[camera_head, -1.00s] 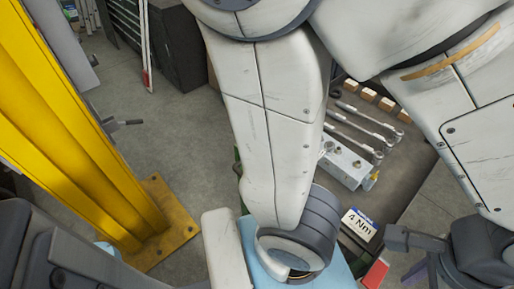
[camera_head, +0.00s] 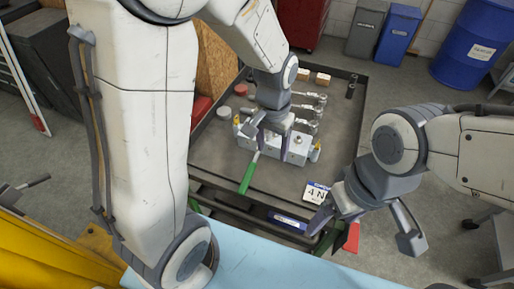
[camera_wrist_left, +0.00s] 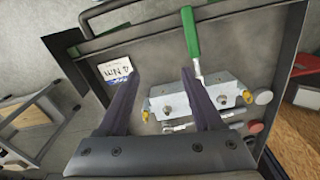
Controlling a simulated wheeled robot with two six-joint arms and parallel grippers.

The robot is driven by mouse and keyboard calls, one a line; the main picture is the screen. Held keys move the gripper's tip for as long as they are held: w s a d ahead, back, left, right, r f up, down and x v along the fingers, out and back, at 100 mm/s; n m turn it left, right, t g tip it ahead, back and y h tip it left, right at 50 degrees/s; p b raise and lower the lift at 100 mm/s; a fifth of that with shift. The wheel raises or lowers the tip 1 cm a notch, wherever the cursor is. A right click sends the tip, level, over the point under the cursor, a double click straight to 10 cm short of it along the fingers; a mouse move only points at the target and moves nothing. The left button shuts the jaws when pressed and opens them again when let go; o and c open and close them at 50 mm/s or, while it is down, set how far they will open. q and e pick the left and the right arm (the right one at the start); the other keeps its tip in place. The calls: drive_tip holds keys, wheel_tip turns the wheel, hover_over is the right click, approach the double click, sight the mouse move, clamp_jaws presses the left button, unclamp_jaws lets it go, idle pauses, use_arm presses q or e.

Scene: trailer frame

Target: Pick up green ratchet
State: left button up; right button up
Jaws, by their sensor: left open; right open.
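The green ratchet (camera_head: 249,175) lies on the dark tray with its green handle towards me and its metal end at a metal block (camera_head: 296,150). In the left wrist view its green handle (camera_wrist_left: 190,32) lies just beyond the tip of the right-hand finger, not between the fingers. My left gripper (camera_head: 269,132) is open and empty over the block; it also shows in the left wrist view (camera_wrist_left: 160,76). The ratchet's far end is partly hidden by the finger there. My right gripper (camera_head: 366,232) is open and empty near the tray's near right corner.
Several silver wrenches (camera_head: 312,110) lie behind the block. A "4 Nm" label card (camera_head: 316,193) lies at the tray's near right. Wooden blocks (camera_head: 322,79) stand at the back. A raised rim (camera_head: 355,110) borders the tray (camera_head: 215,150). A yellow post stands at lower left.

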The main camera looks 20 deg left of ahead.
use_arm(q)
drive_tip(key=n, duration=0.2)
hover_over(253, 162)
drive_tip(key=f, duration=0.6)
drive_tip(key=shift+d+f+b, duration=0.15)
drive_tip(key=shift+d+b, duration=0.05)
drive_tip(key=shift+b, duration=0.2)
drive_tip(key=f, duration=0.4)
drive_tip(key=shift+a+f, duration=0.2)
drive_tip(key=shift+f, duration=0.1)
drive_tip(key=shift+f+p, duration=0.65)
drive_tip(key=shift+f, duration=2.25)
clamp_jaws()
drive_tip(key=shift+r, duration=0.1)
